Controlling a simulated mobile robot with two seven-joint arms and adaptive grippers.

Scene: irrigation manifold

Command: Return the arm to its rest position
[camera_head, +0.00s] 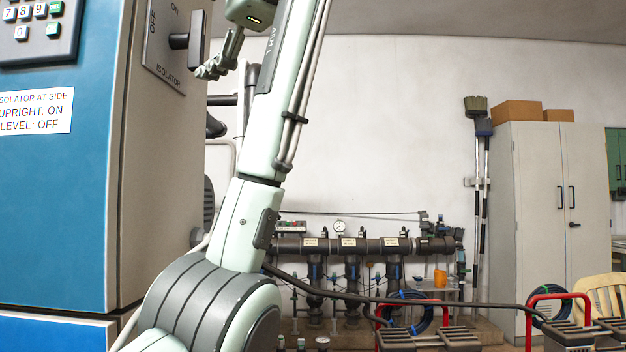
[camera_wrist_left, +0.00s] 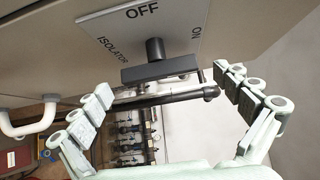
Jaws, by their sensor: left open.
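The isolator switch has a black handle (camera_head: 190,41) on a grey plate (camera_head: 165,55) on the side of the blue cabinet. The handle stands upright in the head view, along the ON direction; it also shows in the left wrist view (camera_wrist_left: 160,68). My left arm rises through the middle of the head view. My left gripper (camera_head: 207,71) is open and empty beside the handle. In the left wrist view its fingers (camera_wrist_left: 163,84) are spread wide, with the handle showing between them and apart from both. My right gripper is not in view.
The blue cabinet (camera_head: 60,190) stands close on the left. Dark pipes (camera_head: 222,100) run behind the gripper. A pipe manifold (camera_head: 350,245) is along the back wall. A grey locker (camera_head: 535,200) and brooms (camera_head: 480,180) stand at right.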

